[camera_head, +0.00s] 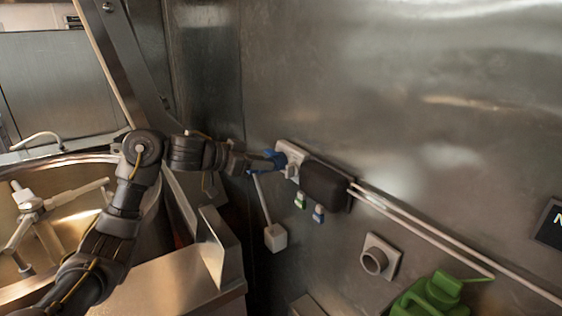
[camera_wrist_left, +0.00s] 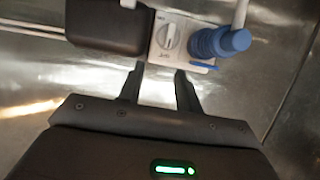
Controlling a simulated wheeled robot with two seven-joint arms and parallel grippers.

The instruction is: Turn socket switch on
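The socket switch is a white rotary knob (camera_wrist_left: 170,37) on a pale wall plate (camera_head: 289,150), between a black box and a blue plug. The blue plug (camera_wrist_left: 219,42) is in the socket beside the knob and also shows in the head view (camera_head: 269,158). My left gripper (camera_wrist_left: 160,68) has its two fingers spread with nothing between them. In the left wrist view the fingertips lie just below the plate and knob, apparently not around the knob. In the head view this gripper is at the wall beside the plug, its fingers hard to make out. My right gripper is not in view.
A black box (camera_head: 326,186) adjoins the switch plate, with pale pipes (camera_head: 430,231) running to the right. Small green and blue tags (camera_head: 318,213) hang below. A white box (camera_head: 275,237), a round wall outlet (camera_head: 374,261), a green can (camera_head: 432,299) and the kettle (camera_head: 70,160) are nearby.

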